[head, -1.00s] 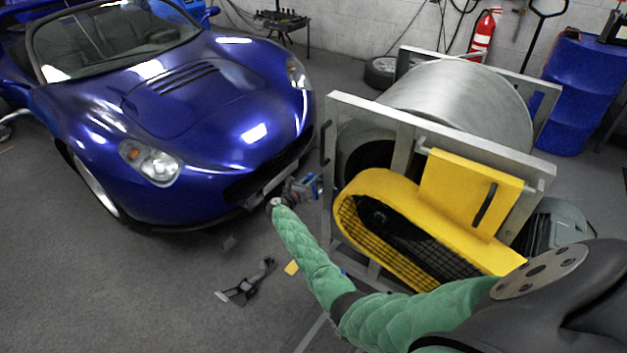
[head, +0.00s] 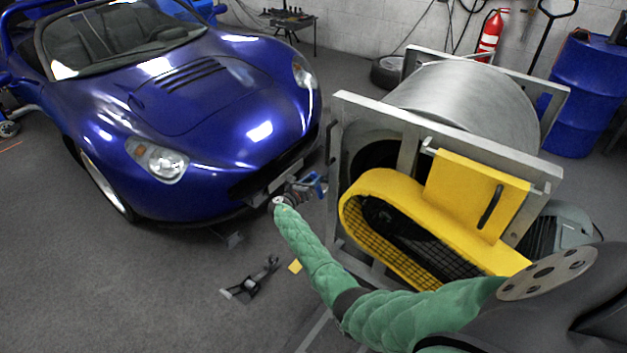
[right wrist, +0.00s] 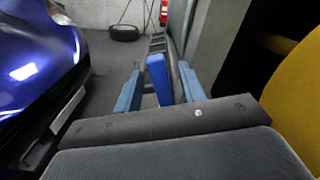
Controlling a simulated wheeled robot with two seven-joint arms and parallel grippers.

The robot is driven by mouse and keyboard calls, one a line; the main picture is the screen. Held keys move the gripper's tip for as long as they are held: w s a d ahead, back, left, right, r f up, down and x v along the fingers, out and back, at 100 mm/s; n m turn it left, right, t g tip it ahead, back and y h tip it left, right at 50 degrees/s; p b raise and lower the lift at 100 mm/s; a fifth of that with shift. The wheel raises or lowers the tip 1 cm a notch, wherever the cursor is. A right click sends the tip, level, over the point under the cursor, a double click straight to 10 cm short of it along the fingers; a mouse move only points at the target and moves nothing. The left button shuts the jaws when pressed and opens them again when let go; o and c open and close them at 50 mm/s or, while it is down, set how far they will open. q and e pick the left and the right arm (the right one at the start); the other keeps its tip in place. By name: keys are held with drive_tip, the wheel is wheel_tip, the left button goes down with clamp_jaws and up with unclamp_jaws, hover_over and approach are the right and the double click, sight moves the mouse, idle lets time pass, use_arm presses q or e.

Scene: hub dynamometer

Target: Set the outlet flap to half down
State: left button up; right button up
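The roller machine has a grey metal frame (head: 425,125). A yellow panel (head: 470,195) with a black handle hangs from a rod on its front, above a yellow belt guard (head: 395,185). I cannot tell for certain which part is the outlet flap. My right gripper (head: 313,185) is low beside the frame's left side, between it and the blue car. In the right wrist view, the two light blue fingers of the right gripper (right wrist: 160,90) stand apart. An upright blue piece (right wrist: 157,75), perhaps a lever, shows between them, with gaps on both sides. My left gripper is out of view.
The blue car (head: 205,100) stands close on the left. A fire extinguisher (head: 489,35) and blue drum (head: 587,90) stand behind. The floor at lower left is clear.

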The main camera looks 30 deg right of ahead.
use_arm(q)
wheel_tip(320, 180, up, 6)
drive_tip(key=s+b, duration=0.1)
use_arm(e)
drive_tip(key=v, duration=0.7)
drive_tip(key=shift+a, duration=0.1)
